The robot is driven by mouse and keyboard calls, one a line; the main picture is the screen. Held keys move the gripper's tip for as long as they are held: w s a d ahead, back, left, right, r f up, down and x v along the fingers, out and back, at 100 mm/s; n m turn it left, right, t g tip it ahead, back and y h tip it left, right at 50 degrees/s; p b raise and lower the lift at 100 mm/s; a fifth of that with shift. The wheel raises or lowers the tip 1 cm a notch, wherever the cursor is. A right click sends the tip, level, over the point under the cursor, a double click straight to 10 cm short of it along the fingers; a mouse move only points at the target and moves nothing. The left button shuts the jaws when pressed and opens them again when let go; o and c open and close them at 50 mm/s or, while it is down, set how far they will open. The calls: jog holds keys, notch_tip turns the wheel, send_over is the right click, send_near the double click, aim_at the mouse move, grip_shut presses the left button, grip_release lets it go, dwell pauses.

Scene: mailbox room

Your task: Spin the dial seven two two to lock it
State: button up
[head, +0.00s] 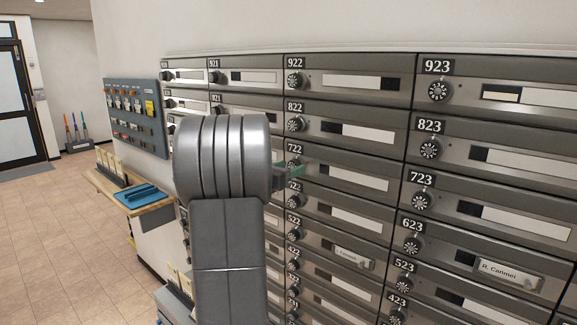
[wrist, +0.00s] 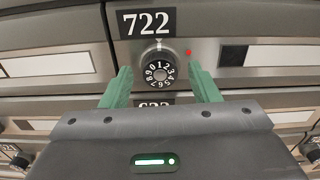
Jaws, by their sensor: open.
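Mailbox 722 carries a black number plate (wrist: 147,22) and a round black dial (wrist: 159,72) with white numerals in the wrist view. A small red light (wrist: 188,53) shows to the right of the dial. My gripper (wrist: 160,88) is open, with one green finger at each side of the dial, and nothing is between the fingers but the dial's view. I cannot tell if the fingertips touch it. In the head view the 722 plate (head: 295,149) shows just right of my arm, and my gripper (head: 296,170) reaches the mailbox front there, partly hidden by my arm.
Similar dials stand close by, such as the 822 dial (head: 296,125) above and the 723 dial (head: 422,200) to the right. A wooden shelf (head: 155,206) with a blue tray (head: 141,195) juts out at the left. Tiled floor (head: 50,240) is open at the left.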

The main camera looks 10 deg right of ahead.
jog(key=shift+d, duration=0.1)
jog(key=c, duration=1)
jog(key=shift+f+b, duration=0.15)
jog(key=shift+b, duration=0.45)
jog(key=m+b, duration=3.4)
jog(key=b, duration=0.2)
jog(key=shift+m, duration=0.4)
